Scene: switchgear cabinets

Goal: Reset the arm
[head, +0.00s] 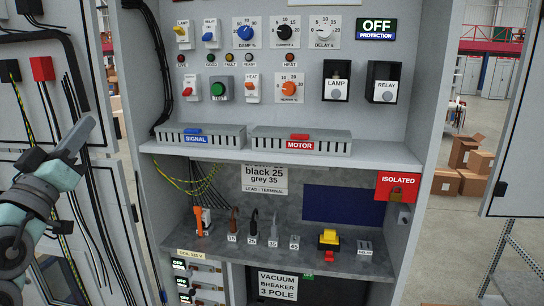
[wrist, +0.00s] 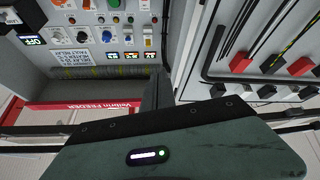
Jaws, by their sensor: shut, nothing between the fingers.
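My arm shows at the left edge of the head view, with my gripper (head: 82,134) pointing up and right in front of the left cabinet door. The gripper is shut and empty, and stands clear of the open cabinet (head: 285,152). In the wrist view the dark fingers (wrist: 158,88) show end-on beyond the green wrist body, with a cabinet panel (wrist: 110,35) behind them to the left and a door with red and black blocks (wrist: 300,67) to the right. I see no contact with either.
A red ISOLATED sign (head: 397,186) with a padlock hangs at right. Cardboard boxes (head: 470,165) stand beyond. Open doors flank the cabinet at both sides.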

